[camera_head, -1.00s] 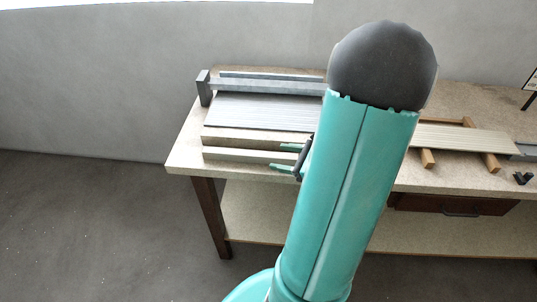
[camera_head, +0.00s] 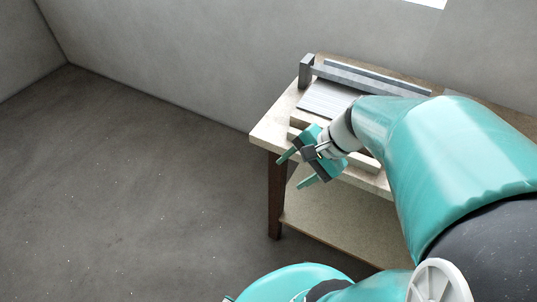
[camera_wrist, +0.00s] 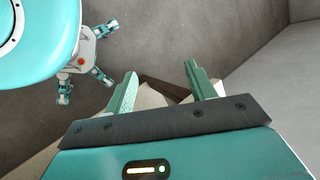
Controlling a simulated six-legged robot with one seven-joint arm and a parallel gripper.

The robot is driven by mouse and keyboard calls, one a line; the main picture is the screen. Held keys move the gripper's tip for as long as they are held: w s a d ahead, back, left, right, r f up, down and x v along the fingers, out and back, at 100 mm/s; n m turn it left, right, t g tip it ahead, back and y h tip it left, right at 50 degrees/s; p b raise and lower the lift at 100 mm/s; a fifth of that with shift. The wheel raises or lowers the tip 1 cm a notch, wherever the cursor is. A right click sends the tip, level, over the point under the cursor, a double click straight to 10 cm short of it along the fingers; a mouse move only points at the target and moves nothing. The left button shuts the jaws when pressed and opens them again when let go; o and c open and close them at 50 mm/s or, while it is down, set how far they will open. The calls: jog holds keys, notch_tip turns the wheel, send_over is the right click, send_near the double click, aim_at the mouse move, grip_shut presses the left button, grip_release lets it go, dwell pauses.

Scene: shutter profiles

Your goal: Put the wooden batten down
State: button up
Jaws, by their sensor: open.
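Pale wooden strips lie along the front of the workbench top; the front one (camera_head: 372,178) looks like the batten, partly hidden behind my gripper and arm. My gripper (camera_head: 297,170) is at the bench's front left corner, in front of the strips. Its two green fingers are spread and point down and left, out past the front edge. The wrist view also shows the gripper (camera_wrist: 162,85) with its fingers apart and nothing held between them. I cannot tell from these frames whether a finger touches the bench.
The workbench (camera_head: 262,138) has a lower shelf (camera_head: 335,215) and a dark leg (camera_head: 276,195). The floor (camera_head: 150,180) to the left is clear.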

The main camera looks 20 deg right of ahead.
jog(key=s+a+r+n+t+h, duration=0.2)
jog(key=a+r+n+h, duration=0.3)
jog(key=n, duration=0.7)
notch_tip(320, 180, up, 4)
jog(key=shift+s+a+f+n+h, duration=0.2)
jog(key=shift+a+n+h, duration=0.15)
jog(key=shift+a, duration=0.8)
jog(key=c, duration=0.4)
jog(key=shift+d, duration=0.15)
